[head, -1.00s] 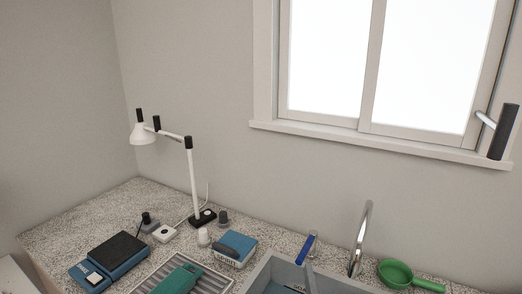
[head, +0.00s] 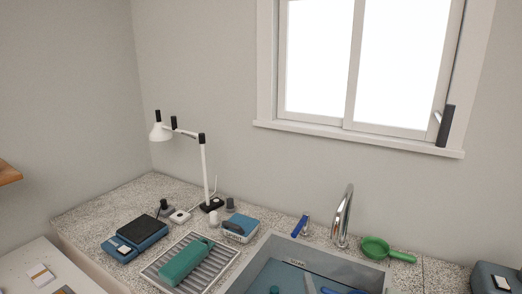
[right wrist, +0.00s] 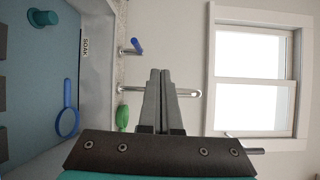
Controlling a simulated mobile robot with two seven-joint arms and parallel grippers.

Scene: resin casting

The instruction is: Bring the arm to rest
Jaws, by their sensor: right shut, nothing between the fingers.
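My right gripper (right wrist: 158,75) shows in the right wrist view. Its two grey fingers are together with nothing between them. It points toward the wall, and the chrome tap (right wrist: 188,92) shows behind the fingers. I cannot tell how far off the tap is. No gripper stands out in the head view, and my left gripper is in neither view.
In the head view the sink (head: 262,262) lies at the bottom, with the tap (head: 343,215), a blue-handled tool (head: 300,225) and a green scoop (head: 376,247) behind it. A rack (head: 222,265), scale (head: 140,232) and lamp (head: 205,170) stand left. The wall area is clear.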

